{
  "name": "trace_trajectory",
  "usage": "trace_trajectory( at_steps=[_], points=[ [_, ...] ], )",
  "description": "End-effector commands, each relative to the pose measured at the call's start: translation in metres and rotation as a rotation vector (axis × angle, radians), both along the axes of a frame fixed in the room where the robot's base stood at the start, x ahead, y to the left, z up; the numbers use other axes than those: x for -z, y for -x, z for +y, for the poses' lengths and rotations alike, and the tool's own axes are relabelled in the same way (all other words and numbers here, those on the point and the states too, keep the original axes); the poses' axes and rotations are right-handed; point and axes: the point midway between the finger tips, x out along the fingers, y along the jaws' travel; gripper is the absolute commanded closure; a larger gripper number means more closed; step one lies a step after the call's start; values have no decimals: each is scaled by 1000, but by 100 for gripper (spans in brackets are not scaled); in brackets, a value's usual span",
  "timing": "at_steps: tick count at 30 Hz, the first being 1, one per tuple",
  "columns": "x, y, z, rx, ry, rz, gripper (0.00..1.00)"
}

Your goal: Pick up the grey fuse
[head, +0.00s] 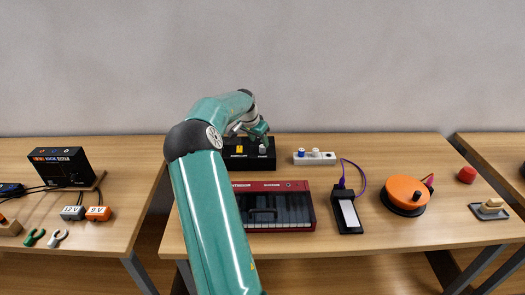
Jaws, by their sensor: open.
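A small grey piece, which looks like the grey fuse (262,149), stands at the right end of a black box (248,163) at the back of the middle table. An orange piece (239,149) stands on the same box, to its left. My gripper (262,140) is open, just above the grey fuse at the end of my green arm. Its fingertips are small and partly hidden, so I cannot tell whether they touch the fuse. My arm covers the left part of the box.
A red keyboard-like device (283,185) lies in front of the box. A white strip (314,159) with knobs is to the right. A black holder (347,215) with a purple cable and an orange disc (404,194) stand farther right. The wall is behind.

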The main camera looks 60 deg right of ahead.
Motion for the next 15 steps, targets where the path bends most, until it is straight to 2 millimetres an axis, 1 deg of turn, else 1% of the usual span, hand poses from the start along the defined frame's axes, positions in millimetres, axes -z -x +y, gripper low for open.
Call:
trace_trajectory(
  at_steps=[5, 12, 15],
  points=[
    [12, 0, -6, -1, 0, 0, 50],
    [43, 0, -23, -1, -1, 0, 50],
    [51, 1, -26, -2, 0, 0, 50]
  ],
)
